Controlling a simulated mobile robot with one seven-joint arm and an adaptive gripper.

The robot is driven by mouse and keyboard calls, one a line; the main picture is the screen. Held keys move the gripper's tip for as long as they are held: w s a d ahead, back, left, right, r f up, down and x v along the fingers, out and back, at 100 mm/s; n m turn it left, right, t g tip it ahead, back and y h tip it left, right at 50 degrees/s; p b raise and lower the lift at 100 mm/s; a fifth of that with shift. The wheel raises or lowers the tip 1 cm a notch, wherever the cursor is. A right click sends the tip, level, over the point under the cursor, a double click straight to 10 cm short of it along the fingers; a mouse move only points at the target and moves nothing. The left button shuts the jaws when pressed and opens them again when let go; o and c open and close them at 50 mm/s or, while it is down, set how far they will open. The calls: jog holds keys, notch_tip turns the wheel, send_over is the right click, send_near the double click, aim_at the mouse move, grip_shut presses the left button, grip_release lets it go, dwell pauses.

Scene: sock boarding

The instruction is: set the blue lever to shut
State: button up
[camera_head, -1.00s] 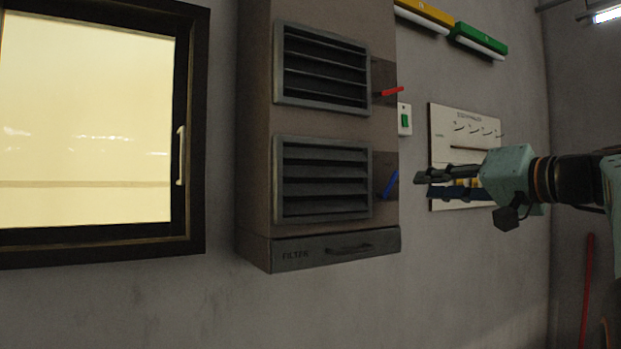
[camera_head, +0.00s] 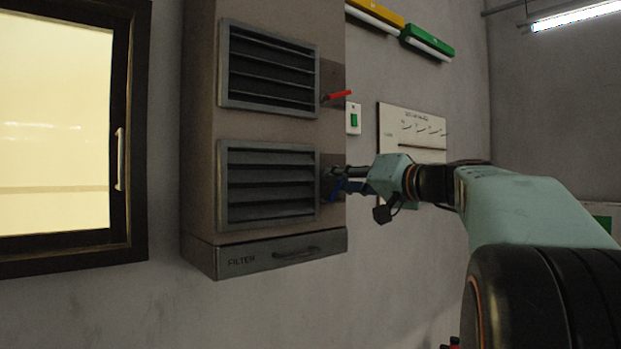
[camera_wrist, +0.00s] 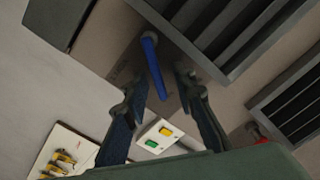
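The blue lever (camera_wrist: 154,68) shows in the wrist view on a dark plate beside the lower vent. It runs from a round pivot down to between my fingertips. In the head view the blue lever (camera_head: 338,189) is partly hidden by my gripper (camera_head: 348,178), which is at the right side of the cabinet by the lower vent (camera_head: 268,184). In the wrist view my gripper (camera_wrist: 160,82) is open, one finger on each side of the lever's free end. I cannot tell whether either finger touches it.
A red lever (camera_head: 337,95) sits by the upper vent (camera_head: 270,67). A switch box (camera_head: 353,118) and a white tool board (camera_head: 412,120) are on the wall to the right. A filter drawer (camera_head: 282,254) is below, and a window (camera_head: 60,130) is at left.

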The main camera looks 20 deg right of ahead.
grip_shut()
jog(key=shift+b, duration=0.35)
jog(key=shift+a+f+n+b, duration=0.15)
jog(key=shift+n+b, duration=0.15)
jog(key=shift+b, duration=0.15)
jog(key=b, duration=0.1)
jog(key=n+b, duration=0.1)
jog(key=b, duration=0.1)
jog(key=shift+s+a+n, duration=0.1)
jog(key=shift+a+n, duration=0.1)
jog(key=shift+n, duration=0.1)
jog(key=shift+s+a+r+n+b, duration=0.15)
jog(key=shift+n+b, duration=0.45)
jog(key=shift+b, duration=0.6)
jog(key=shift+a+r+n+b, duration=0.25)
jog(key=shift+r+n+b, duration=0.15)
jog(key=shift+n, duration=0.1)
